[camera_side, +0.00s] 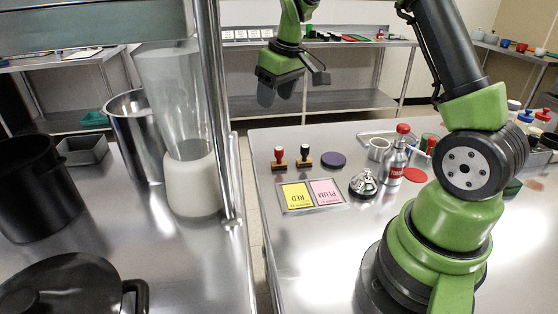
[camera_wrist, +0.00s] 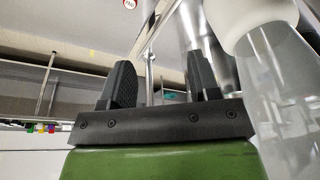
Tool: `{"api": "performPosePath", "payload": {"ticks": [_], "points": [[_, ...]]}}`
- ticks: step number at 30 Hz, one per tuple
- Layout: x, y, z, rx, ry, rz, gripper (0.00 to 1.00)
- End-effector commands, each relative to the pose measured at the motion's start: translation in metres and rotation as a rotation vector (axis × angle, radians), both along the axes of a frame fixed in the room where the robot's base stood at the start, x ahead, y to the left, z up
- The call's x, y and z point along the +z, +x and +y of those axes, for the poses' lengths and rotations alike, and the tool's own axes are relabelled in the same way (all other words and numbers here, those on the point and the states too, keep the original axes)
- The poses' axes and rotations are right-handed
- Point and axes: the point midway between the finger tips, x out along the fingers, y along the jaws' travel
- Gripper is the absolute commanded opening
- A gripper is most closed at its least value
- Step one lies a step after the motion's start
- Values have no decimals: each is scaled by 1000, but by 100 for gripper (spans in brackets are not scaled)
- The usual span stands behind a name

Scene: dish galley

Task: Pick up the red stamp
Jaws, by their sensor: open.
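The red stamp (camera_side: 279,155) stands upright on the steel table, its red handle on top, to the left of a similar stamp with a black handle (camera_side: 304,154). My gripper (camera_side: 280,90) hangs in the air above and behind the stamps in the side view, well apart from them. In the wrist view my gripper's two dark fingers (camera_wrist: 162,85) stand wide apart with nothing between them. The stamps do not show in the wrist view.
A dark purple disc (camera_side: 333,159) lies right of the stamps. Yellow and pink cards (camera_side: 325,192) lie in front. A bell (camera_side: 363,184) and a silver bottle (camera_side: 392,164) stand to the right. A blender (camera_side: 190,185) and metal post (camera_side: 217,120) stand left.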

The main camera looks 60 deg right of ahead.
Motion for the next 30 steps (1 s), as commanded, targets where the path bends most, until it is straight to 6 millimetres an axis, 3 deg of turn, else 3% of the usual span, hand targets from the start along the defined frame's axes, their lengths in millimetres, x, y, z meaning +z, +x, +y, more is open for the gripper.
{"api": "performPosePath", "payload": {"ticks": [1, 3, 9, 18, 25, 30], "points": [[-22, 6, -14, 11, -1, 32, 56], [-45, 11, -28, 33, -7, 59, 56], [-84, 14, -50, 73, -12, 102, 56], [-126, 20, -52, 80, -10, 109, 56], [-145, 22, -51, 79, -11, 108, 56], [-173, 25, -50, 79, -10, 109, 56]]}}
